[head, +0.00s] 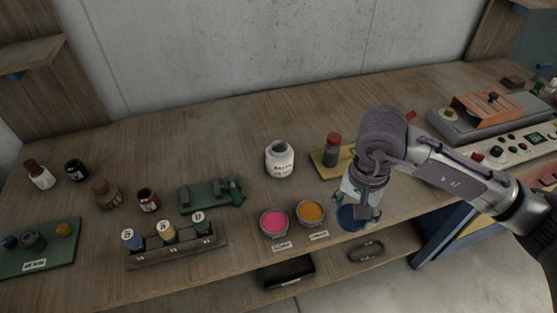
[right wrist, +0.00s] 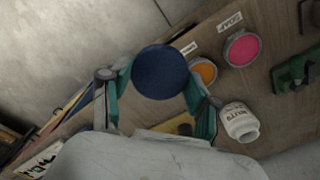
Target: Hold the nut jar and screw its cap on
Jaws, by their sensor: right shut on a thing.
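The nut jar (head: 280,160) is a white jar with a dark-lettered label. It stands upright on the bench with its mouth uncovered, and it also shows in the right wrist view (right wrist: 239,124). My right gripper (head: 357,211) points down near the bench's front edge, to the right of the jar and apart from it. Its fingers are closed on the sides of a dark blue round disc, which looks like the cap (right wrist: 160,72). In the head view the cap (head: 351,218) is partly hidden by the fingers. My left gripper does not show.
Pots of pink (head: 273,222) and orange (head: 311,212) stand left of my right gripper. A red-capped bottle (head: 332,150) stands on a yellow board behind it. A green fixture (head: 212,194) and a rack of bottles (head: 175,246) are left. The bench behind the jar is clear.

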